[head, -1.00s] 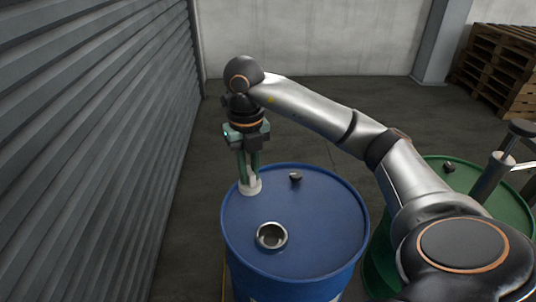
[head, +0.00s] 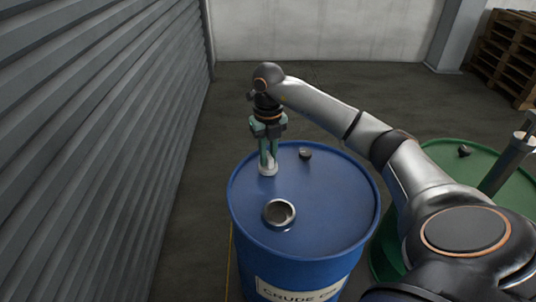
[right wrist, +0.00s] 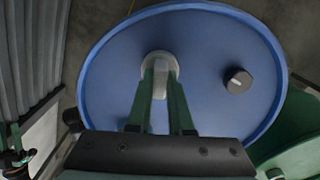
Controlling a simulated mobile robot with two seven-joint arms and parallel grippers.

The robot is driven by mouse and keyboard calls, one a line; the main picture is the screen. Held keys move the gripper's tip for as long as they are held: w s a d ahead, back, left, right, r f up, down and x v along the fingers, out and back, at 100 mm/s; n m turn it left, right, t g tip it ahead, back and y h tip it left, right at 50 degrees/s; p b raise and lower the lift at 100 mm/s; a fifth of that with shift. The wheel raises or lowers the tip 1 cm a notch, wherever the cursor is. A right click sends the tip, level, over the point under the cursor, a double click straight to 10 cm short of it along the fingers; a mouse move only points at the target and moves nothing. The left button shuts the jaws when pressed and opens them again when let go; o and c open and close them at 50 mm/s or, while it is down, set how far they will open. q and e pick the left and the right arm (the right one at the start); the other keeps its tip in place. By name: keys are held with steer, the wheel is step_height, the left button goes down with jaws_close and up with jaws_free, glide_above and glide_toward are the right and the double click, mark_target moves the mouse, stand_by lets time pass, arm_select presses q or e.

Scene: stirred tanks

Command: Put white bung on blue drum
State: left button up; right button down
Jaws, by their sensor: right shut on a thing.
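The blue drum (head: 330,215) stands upright in the middle of the head view, and its top fills much of the right wrist view (right wrist: 215,60). An open round hole with a metal rim (head: 279,213) is in the near part of its top. My right gripper (head: 268,160) points down over the far left part of the drum top and is shut on the white bung (head: 267,170). In the right wrist view the bung (right wrist: 159,66) sits between the fingertips. I cannot tell whether it touches the drum top.
A small dark cap (head: 305,154) sits on the drum top, right of the bung. A green drum (head: 480,170) stands to the right, partly behind my arm. A corrugated metal wall (head: 90,130) is close on the left. Wooden pallets (head: 508,55) stand at the far right.

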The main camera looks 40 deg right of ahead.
mark_target(268, 154)
arm_select(q)
steer(key=shift+w+r, duration=0.1)
steer(key=shift+r, duration=0.05)
arm_select(e)
steer(key=shift+f, duration=0.15)
steer(key=c, duration=0.8)
jaws_free()
steer(key=shift+r, duration=0.5)
step_height(268, 154, up, 6)
steer(key=shift+f+p, duration=0.1)
steer(key=shift+p, duration=0.75)
arm_select(q)
steer(key=s+f+g+p, duration=0.1)
steer(key=s+f+g, duration=0.2)
steer(key=s+f, duration=0.2)
steer(key=shift+d+f+n+g, duration=0.3)
steer(key=shift+f+n, duration=0.1)
steer(key=shift+f, duration=0.05)
arm_select(e)
steer(key=shift+r, duration=2.8)
